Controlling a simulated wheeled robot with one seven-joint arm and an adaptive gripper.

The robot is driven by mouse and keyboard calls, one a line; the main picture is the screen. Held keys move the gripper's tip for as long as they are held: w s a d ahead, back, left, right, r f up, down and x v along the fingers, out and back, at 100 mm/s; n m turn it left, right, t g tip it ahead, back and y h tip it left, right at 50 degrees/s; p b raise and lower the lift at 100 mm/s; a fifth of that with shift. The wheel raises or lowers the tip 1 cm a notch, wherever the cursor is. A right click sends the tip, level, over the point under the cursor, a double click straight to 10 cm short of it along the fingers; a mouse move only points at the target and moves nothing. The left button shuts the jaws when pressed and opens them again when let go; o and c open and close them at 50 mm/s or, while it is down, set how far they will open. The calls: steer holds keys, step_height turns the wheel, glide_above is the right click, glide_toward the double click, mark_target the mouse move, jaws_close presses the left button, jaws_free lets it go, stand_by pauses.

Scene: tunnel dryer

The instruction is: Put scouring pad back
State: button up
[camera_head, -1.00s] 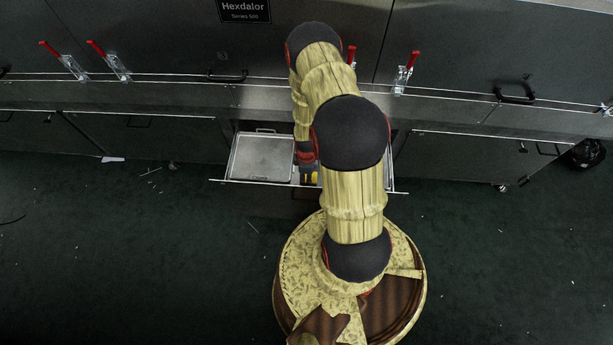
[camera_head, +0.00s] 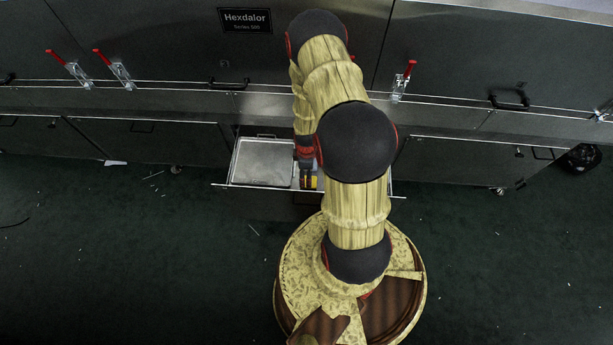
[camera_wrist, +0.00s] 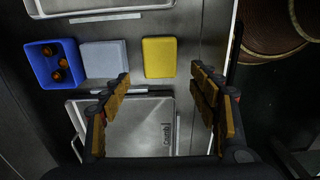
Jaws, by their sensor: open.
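A yellow rectangular pad (camera_wrist: 159,57), which looks like the scouring pad, lies flat in the open drawer (camera_head: 225,185). A pale grey-blue block (camera_wrist: 104,59) lies to its left in the wrist view. Left of that stands a blue box (camera_wrist: 54,64) with a few small amber items in it. My gripper (camera_wrist: 161,77) is open and empty above the drawer, its fingers apart on either side of the yellow pad's position in the picture. Whether the fingertips are down at pad height I cannot tell. In the head view my arm hides most of this spot.
A metal tray or lid (camera_head: 263,162) fills the drawer's left side in the head view. The steel dryer front with red-handled latches (camera_head: 108,57) rises behind. Dark floor (camera_head: 120,250) is open around my base.

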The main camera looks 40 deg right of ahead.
steer(key=w+a+r+m+t, duration=0.1)
steer(key=w+a+r, duration=0.2)
steer(key=r, duration=1)
steer(key=w+a+r+m+t+p, duration=0.1)
steer(key=w+a+r, duration=0.2)
steer(key=r, duration=1)
steer(key=w+a+r+m+t, duration=0.1)
steer(key=w+a+r+m, duration=0.15)
steer(key=r, duration=1.05)
steer(key=s+a+r+m+t, duration=0.1)
steer(key=s+a+r, duration=0.5)
steer(key=s+r, duration=0.2)
steer(key=s+a+r+m+t, duration=0.1)
steer(key=s+a+r+m, duration=0.1)
steer(key=s+a+r, duration=0.5)
step_height(320, 180, up, 5)
steer(key=shift+s+a+r+t, duration=0.1)
steer(key=shift+s+a+t, duration=0.2)
steer(key=shift+s, duration=0.65)
steer(key=shift+m, duration=0.25)
